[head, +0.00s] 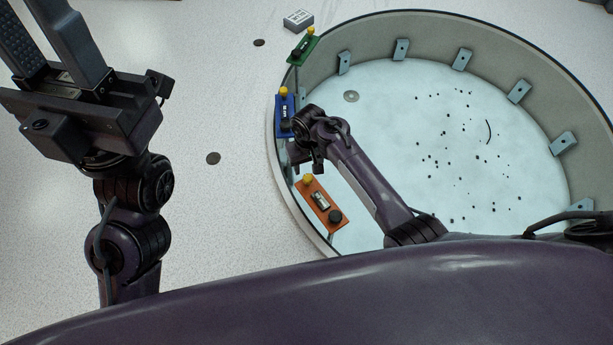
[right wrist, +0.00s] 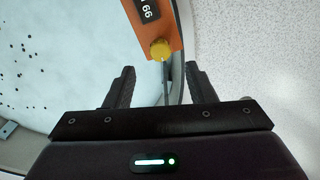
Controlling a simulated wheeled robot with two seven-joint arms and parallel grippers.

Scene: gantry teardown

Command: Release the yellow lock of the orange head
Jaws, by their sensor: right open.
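The orange head (head: 321,205) sits at the near-left rim of the round tub. Its yellow lock (head: 308,179) is a small knob at its upper end, and a black knob is at its lower end. In the right wrist view, part of the orange head (right wrist: 155,25) shows at the top, with the yellow lock (right wrist: 160,49) just beyond my right gripper (right wrist: 161,70). That gripper is open and empty, its fingers apart on either side of the lock's line. In the head view my right arm partly hides it. My left gripper (head: 52,50) is raised at upper left, open and empty.
A blue head (head: 284,124) and a green head (head: 301,49), each with a yellow knob, sit further along the rim of the tub (head: 420,18). Several pale brackets line the inner wall. Dark bits lie on the tub floor. A grey block (head: 298,20) lies outside.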

